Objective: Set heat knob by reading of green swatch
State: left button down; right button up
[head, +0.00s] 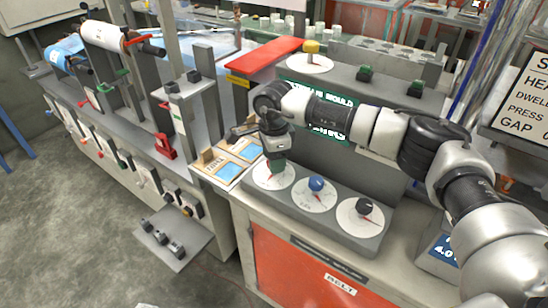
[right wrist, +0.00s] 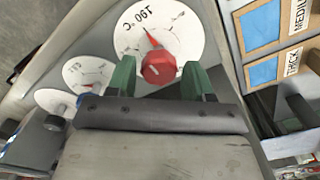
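The red heat knob (right wrist: 158,67) stands at the middle of a white round dial (right wrist: 190,30) marked in °C. Its red pointer leans toward the printed number. My right gripper (head: 276,160) is over the left dial (head: 263,179) of the grey panel and hides the knob in the head view. In the right wrist view its green fingers are open on either side of the knob, with gaps visible. Two swatch cards (head: 229,171) beside the panel show blue patches; the wrist view reads MEDIUM and THICK. I cannot make out a green swatch. My left gripper is not in view.
A blue knob (head: 316,184) and a black knob (head: 364,206) stand on dials to the right. Behind are a red bar (head: 268,55) and a yellow knob (head: 311,47). A printed sign (head: 525,95) stands at right.

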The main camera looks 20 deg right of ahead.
jog(key=shift+o, duration=0.9)
notch_tip(320, 180, up, 11)
jog(key=b, duration=0.1)
jog(key=shift+b, duration=0.35)
jog(key=shift+f, duration=0.15)
